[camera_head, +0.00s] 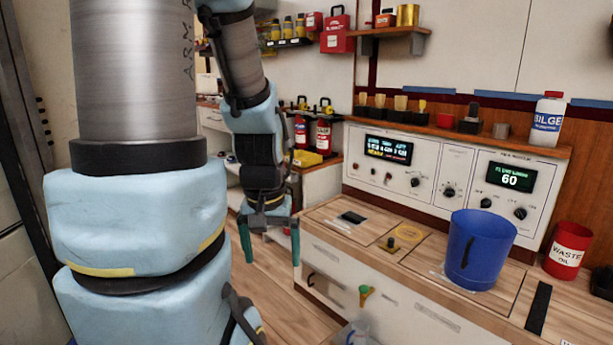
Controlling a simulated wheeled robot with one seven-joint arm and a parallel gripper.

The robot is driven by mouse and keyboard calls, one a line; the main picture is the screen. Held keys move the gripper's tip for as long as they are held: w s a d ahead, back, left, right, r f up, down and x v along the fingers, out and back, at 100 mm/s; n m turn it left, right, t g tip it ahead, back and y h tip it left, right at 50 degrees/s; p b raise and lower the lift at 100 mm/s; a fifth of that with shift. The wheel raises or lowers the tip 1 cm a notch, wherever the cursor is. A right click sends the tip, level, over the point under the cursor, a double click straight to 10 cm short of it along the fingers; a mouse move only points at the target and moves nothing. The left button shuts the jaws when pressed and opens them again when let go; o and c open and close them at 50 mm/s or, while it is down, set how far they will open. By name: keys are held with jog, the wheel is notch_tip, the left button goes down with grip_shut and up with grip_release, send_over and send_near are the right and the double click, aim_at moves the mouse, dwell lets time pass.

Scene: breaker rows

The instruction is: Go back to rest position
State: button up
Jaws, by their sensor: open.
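My gripper (269,243) hangs in the middle of the head view, fingers pointing down. Its two dark green fingers are spread apart with nothing between them. It is over the wooden floor, just left of the wooden counter (340,214), and touches nothing that I can see. My arm's large grey and light blue links fill the left side of the view and hide what is behind them.
A blue bucket (480,250) stands on the counter's right part, with a red waste oil can (567,250) beside it. Control panels (445,180) with knobs and displays line the back. Red extinguishers (323,137) stand behind my gripper. Open floor (262,300) lies below it.

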notch_tip(320, 180, up, 19)
jog(key=p, duration=1.7)
jog(key=shift+r, duration=0.2)
